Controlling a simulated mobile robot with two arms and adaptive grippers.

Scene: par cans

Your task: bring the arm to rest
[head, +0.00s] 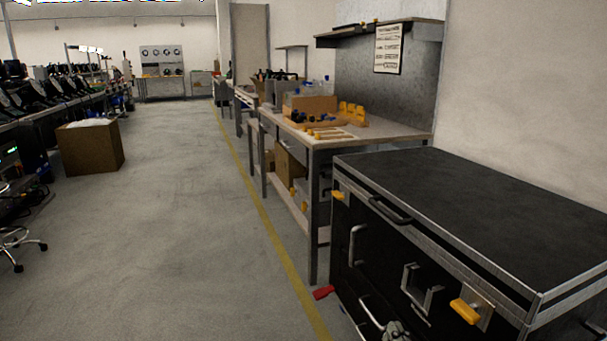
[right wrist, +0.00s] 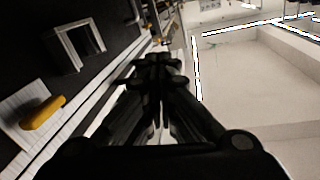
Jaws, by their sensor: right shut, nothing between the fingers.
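My right gripper (right wrist: 158,62) shows in the right wrist view, its dark fingers together with nothing between them. In the head view only a small grey part of it (head: 396,330) shows at the bottom edge, in front of the black cabinet (head: 470,210). The cabinet's front with its handles and a yellow latch (right wrist: 43,113) is to the left of the fingers in the wrist view. I cannot tell the exact gap between gripper and cabinet. My left gripper is in neither view.
A workbench (head: 385,133) with yellow parts and a cardboard box (head: 310,103) stands beyond the cabinet. A red pedal-like piece (head: 323,292) sticks out low at the cabinet's corner. The floor (head: 170,240) left of the yellow line is open. A large brown box (head: 92,150) stands farther left.

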